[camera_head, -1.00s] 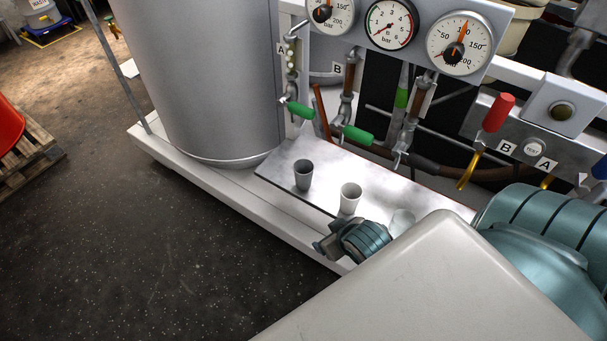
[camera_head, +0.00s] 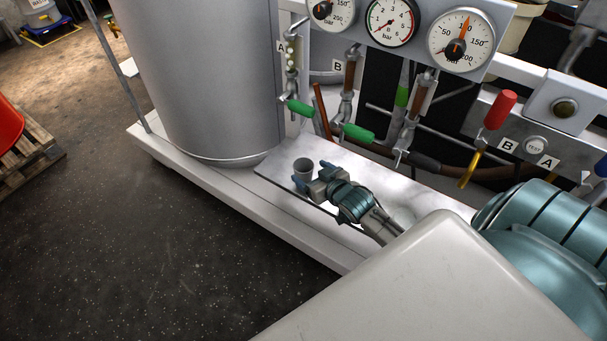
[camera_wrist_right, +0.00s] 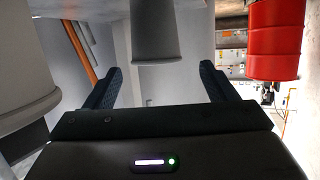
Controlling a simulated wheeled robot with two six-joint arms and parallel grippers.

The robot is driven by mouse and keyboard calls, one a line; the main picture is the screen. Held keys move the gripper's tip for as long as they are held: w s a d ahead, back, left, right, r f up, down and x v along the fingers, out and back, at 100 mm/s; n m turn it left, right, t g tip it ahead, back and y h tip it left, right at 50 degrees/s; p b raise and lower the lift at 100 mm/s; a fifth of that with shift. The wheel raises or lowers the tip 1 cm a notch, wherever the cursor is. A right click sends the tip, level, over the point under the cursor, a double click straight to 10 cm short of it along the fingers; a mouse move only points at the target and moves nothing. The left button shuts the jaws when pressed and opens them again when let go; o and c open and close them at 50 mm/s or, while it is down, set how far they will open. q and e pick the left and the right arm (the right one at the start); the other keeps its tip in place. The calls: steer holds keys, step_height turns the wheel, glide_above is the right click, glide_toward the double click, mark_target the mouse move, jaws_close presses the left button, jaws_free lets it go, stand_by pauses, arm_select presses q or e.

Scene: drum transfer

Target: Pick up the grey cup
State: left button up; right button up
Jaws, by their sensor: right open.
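The grey cup (camera_head: 304,166) stands upright on the metal shelf plate (camera_head: 272,168) in the head view, its lower part partly covered by my right gripper. My right gripper (camera_head: 311,176) is open, its fingers close around the near side of the cup. In the right wrist view, the grey cup (camera_wrist_right: 155,38) shows between and just beyond the open fingers of the gripper (camera_wrist_right: 162,72). The white cup is hidden behind my right arm in the head view; a pale cup (camera_wrist_right: 22,65) fills the left of the wrist view. My left gripper is not in view.
A big grey tank (camera_head: 205,80) stands left of the plate. Green-handled valves (camera_head: 357,132) and pressure gauges (camera_head: 390,22) are behind it. A red drum (camera_wrist_right: 276,40) shows at the right of the wrist view. The plate's left end is clear.

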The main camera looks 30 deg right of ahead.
mark_target(299, 163)
steer(key=b+x, duration=0.1)
steer(key=x, duration=0.6)
steer(key=shift+w+d+f, duration=0.1)
steer(key=shift+w+d, duration=0.05)
steer(key=shift+d, duration=0.05)
steer(key=c, duration=1)
